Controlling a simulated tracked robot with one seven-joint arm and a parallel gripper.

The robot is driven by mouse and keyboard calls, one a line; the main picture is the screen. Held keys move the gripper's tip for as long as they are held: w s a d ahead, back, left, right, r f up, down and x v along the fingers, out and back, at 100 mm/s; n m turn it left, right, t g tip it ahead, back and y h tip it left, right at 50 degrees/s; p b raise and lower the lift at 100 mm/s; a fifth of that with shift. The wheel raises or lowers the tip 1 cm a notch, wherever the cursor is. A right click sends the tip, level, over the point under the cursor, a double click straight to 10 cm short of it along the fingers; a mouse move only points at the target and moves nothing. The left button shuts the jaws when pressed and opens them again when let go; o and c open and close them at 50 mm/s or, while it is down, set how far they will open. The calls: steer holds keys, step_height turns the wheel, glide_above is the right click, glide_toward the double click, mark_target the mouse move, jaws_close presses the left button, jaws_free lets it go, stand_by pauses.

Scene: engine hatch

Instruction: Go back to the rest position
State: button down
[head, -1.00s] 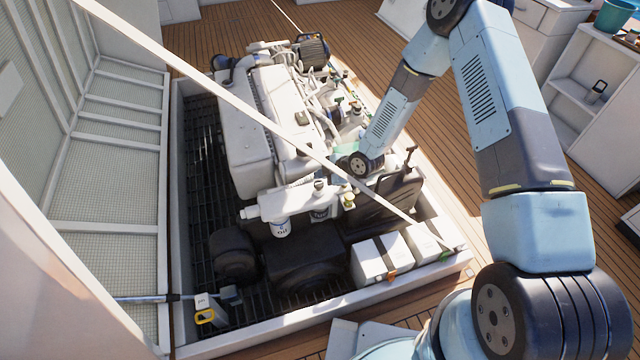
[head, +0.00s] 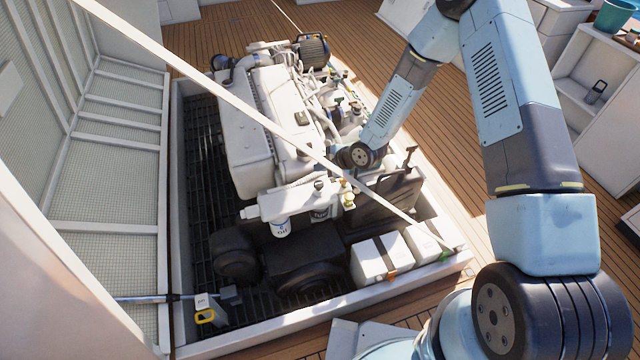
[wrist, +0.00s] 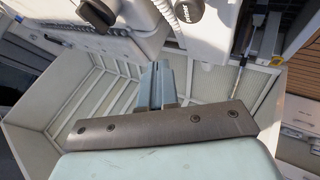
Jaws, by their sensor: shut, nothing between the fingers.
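My gripper (wrist: 163,85) shows in the wrist view as a narrow grey pair of fingers pressed together, with nothing held. A dark plate with screws lies in front of it. In the head view my arm reaches down from the upper right to the engine, and its dark wrist joint is over the engine's right side. The gripper itself cannot be made out there. The white engine (head: 245,135) stands in the open hatch. Parts of the engine with dark caps (wrist: 97,14) fill the top of the wrist view.
The raised hatch cover (head: 110,160) stands on the left. A pale strut crosses diagonally in front of the engine. White boxes (head: 380,259) sit in the hatch's front right corner. A yellow-handled tool (head: 204,309) is at the front left. Shelves (head: 590,75) stand at the right.

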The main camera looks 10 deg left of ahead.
stand_by(0.4)
steer(key=w+d+r+m+t+h, duration=0.2)
steer(key=w+d+r+m+h, duration=0.15)
steer(key=d+r, duration=0.7)
steer(key=w+d+r+m+t+h, duration=0.1)
steer(key=w+d+r+m+h, duration=0.2)
steer(key=d+r, duration=0.8)
steer(key=s+d+r+m+h, duration=0.1)
steer(key=s+d+r+m, duration=0.25)
steer(key=r, duration=0.55)
steer(key=s+d+r+m+h, duration=0.1)
steer(key=s+d+r+m, duration=0.3)
steer(key=r, duration=0.6)
steer(key=s+d+r+m, duration=0.3)
steer(key=s, duration=0.5)
steer(key=s+d+r+m, duration=0.3)
steer(key=s+d+r, duration=0.1)
steer(key=s, duration=0.4)
steer(key=s+d+r+m, duration=0.3)
steer(key=s+r, duration=0.1)
steer(key=s, duration=0.4)
steer(key=shift+s+d+m, duration=0.15)
steer(key=shift+m, duration=0.15)
